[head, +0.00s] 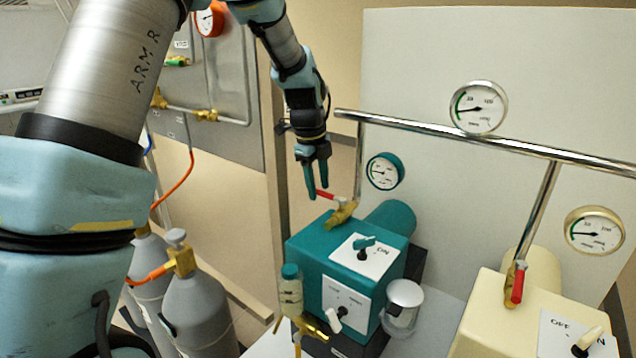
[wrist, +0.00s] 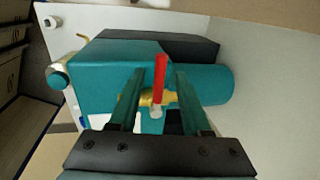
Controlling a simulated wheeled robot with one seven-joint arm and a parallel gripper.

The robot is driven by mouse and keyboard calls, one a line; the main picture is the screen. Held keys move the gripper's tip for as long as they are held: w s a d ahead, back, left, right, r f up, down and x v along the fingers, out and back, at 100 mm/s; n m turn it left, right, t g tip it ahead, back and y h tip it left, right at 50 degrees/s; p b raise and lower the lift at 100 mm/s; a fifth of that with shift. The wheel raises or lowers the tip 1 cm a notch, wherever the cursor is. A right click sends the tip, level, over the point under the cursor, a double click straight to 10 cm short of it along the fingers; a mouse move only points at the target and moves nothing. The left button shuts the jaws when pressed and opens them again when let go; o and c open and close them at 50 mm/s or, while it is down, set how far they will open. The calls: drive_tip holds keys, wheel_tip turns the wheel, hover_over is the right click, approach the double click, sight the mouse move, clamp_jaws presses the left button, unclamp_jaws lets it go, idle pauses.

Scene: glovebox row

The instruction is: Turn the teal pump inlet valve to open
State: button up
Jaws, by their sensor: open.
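The teal pump (head: 308,262) stands at the middle of the head view and also shows in the wrist view (wrist: 98,62). On its top is the brass inlet valve (head: 342,216), below a vertical chrome pipe. Its red lever (head: 325,195) sticks out to the left, crosswise to that pipe. My gripper (head: 318,190) is open, pointing down at the lever. In the wrist view, the red lever (wrist: 160,78) lies between my two open fingers, with a gap on each side. The brass body (wrist: 148,98) sits just below it, partly hidden by the fingers.
A cream pump (head: 482,312) with its own red-handled valve (head: 517,283) stands at the right. A chrome manifold pipe (head: 420,128) runs above both pumps. A teal gauge (head: 384,171) is right of my gripper. Grey gas cylinders (head: 200,308) stand at the lower left.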

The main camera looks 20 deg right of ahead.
clamp_jaws()
idle(0.3)
idle(1.1)
